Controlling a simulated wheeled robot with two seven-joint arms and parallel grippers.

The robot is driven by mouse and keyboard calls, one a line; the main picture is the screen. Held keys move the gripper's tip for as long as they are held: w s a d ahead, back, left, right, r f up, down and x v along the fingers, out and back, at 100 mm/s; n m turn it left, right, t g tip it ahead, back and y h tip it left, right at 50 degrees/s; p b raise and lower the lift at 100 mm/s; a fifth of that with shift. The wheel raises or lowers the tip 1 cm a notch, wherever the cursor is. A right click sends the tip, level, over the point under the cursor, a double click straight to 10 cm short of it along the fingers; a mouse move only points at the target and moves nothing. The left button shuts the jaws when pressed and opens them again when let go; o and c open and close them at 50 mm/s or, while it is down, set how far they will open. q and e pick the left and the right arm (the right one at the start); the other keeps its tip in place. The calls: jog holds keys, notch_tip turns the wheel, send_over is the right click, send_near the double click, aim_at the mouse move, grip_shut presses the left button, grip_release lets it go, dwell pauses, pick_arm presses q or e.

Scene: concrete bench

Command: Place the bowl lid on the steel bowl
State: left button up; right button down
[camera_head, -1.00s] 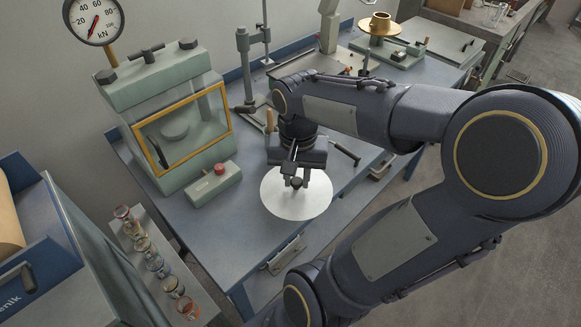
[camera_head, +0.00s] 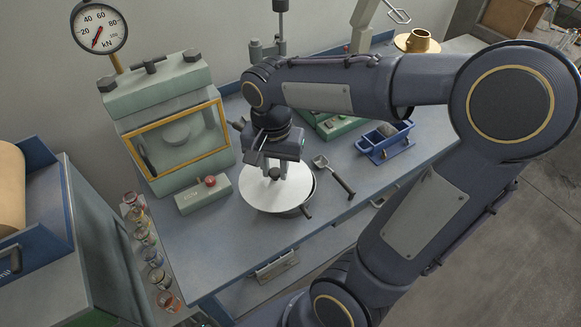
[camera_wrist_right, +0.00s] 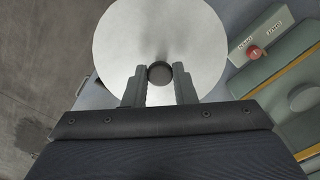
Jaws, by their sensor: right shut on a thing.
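The bowl lid (camera_head: 262,199) is a flat, pale grey disc with a dark round knob (camera_wrist_right: 159,73). My right gripper (camera_head: 276,170) is shut on the knob and holds the lid about level. The steel bowl (camera_head: 304,206) lies beneath the lid and is mostly hidden by it. Its rim shows as a thin dark crescent past the lid's right and near edges, so the lid looks offset to the left. I cannot tell whether lid and bowl touch. In the right wrist view the lid hides the bowl. My left gripper is not in view.
A green control box (camera_head: 204,195) with a red button stands left of the lid, before the press cabinet (camera_head: 172,125). A scoop (camera_head: 335,177) lies close on the right, with a blue rack (camera_head: 386,142) beyond it. The bench front (camera_head: 235,262) is clear.

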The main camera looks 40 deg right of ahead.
jog(key=w+d+f, duration=0.4)
jog(key=d+f, duration=0.2)
jog(key=f, duration=0.4)
jog(key=shift+w+d+f+p, duration=0.15)
jog(key=shift+w+d+p, duration=0.05)
jog(key=shift+d+p, duration=0.2)
jog(key=shift+f, duration=0.1)
jog(key=shift+f+b, duration=0.45)
jog(key=c, duration=1.2)
grip_release()
jog(key=shift+r, duration=0.1)
jog(key=shift+r, duration=0.1)
